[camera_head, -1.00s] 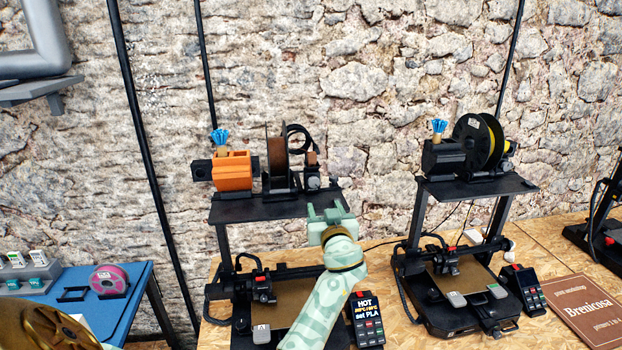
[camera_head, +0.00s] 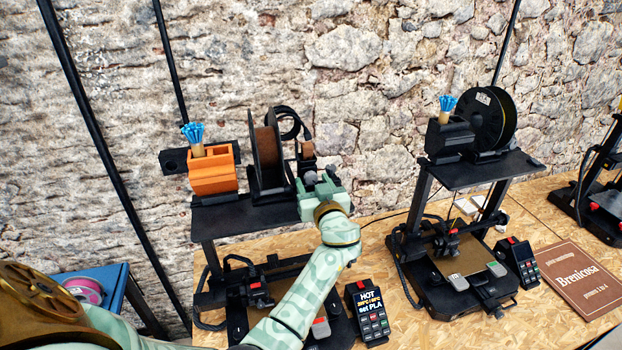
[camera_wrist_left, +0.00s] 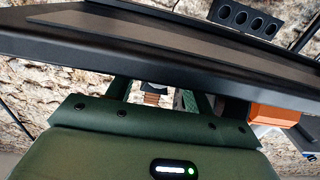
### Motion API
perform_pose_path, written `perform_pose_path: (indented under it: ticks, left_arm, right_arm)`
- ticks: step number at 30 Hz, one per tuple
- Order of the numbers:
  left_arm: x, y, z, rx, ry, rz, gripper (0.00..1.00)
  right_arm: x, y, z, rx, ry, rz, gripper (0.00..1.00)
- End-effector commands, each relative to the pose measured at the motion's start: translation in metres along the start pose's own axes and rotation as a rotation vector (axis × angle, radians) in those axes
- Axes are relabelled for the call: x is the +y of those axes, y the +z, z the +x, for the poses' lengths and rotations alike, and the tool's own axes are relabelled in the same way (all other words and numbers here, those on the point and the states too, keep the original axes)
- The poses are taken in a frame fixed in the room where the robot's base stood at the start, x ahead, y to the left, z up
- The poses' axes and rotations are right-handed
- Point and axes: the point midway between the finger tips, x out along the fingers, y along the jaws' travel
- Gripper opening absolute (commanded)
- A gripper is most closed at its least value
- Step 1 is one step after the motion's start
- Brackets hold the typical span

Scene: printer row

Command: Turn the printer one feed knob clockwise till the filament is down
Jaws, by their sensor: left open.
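Printer one is the left printer, with a black top shelf (camera_head: 235,217) bearing an orange box (camera_head: 212,174), a brown filament spool (camera_head: 267,150) and a small feeder with a copper-brown part (camera_head: 307,151). My left gripper (camera_head: 320,182) is open at the feeder, at the shelf's right end, and covers much of it. The feed knob is mostly hidden there, and I cannot tell whether the fingers touch it. In the left wrist view a small brown ribbed piece (camera_wrist_left: 152,97) shows between the open fingers. My right gripper is not in view.
The shelf edge (camera_wrist_left: 200,72) crosses close in front of the left wrist camera. A second printer (camera_head: 455,250) with a black spool (camera_head: 487,118) stands to the right, beside a brown Brenicosa book (camera_head: 580,279).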

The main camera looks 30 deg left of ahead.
Motion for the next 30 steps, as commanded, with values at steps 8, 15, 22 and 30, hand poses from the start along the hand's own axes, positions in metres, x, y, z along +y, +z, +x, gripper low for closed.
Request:
perform_pose_path:
  ticks: [8,15,22,30]
  left_arm:
    - [0.000,0.000,0.000,0.000,0.000,0.001,0.16]
    - [0.000,0.002,0.001,0.001,-0.001,0.035,0.07]
    - [-0.001,0.003,0.001,0.002,-0.002,0.213,0.08]
    - [-0.001,-0.001,0.001,0.001,-0.001,0.251,0.07]
  right_arm:
    - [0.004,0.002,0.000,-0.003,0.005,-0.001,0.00]
    - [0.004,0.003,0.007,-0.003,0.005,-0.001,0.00]
    - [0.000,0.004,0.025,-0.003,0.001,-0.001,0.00]
    - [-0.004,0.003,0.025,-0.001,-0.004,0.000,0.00]
